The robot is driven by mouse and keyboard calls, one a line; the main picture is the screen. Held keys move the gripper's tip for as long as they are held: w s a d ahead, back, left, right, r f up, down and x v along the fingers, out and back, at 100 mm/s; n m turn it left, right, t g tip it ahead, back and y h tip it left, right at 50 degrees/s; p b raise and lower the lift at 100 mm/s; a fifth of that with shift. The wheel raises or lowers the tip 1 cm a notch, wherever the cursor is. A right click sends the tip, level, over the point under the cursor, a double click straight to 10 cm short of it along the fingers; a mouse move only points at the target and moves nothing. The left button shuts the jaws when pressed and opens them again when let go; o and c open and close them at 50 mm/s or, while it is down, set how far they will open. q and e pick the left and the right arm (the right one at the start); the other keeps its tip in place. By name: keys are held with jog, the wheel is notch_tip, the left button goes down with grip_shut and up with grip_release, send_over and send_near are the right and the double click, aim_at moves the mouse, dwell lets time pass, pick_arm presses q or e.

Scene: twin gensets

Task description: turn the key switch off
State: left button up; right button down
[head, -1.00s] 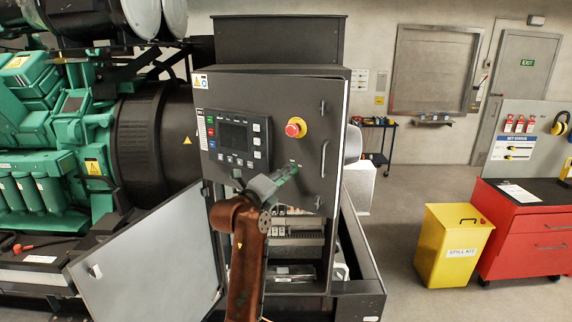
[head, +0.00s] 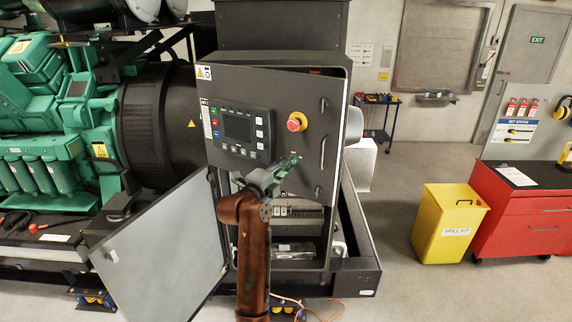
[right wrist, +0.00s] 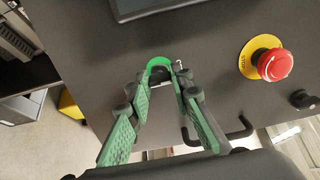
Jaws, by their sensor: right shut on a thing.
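The key switch (right wrist: 158,64) shows in the right wrist view as a green ring on the dark control panel door (right wrist: 215,35). My right gripper (right wrist: 165,78) has its green-padded fingertips at this ring, closed on the key switch. The fingers hide most of the key switch, so I cannot tell which way it is turned. In the head view my right gripper (head: 290,163) reaches the panel below the red emergency stop button (head: 296,122). My left gripper is not in view.
The panel's display (head: 238,127) is left of the gripper. A black door handle (head: 323,152) is to its right. A grey lower door (head: 160,245) hangs open at left.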

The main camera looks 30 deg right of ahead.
jog(key=c, duration=1.7)
grip_release()
jog(key=shift+v, duration=3.75)
jog(key=shift+f, duration=0.1)
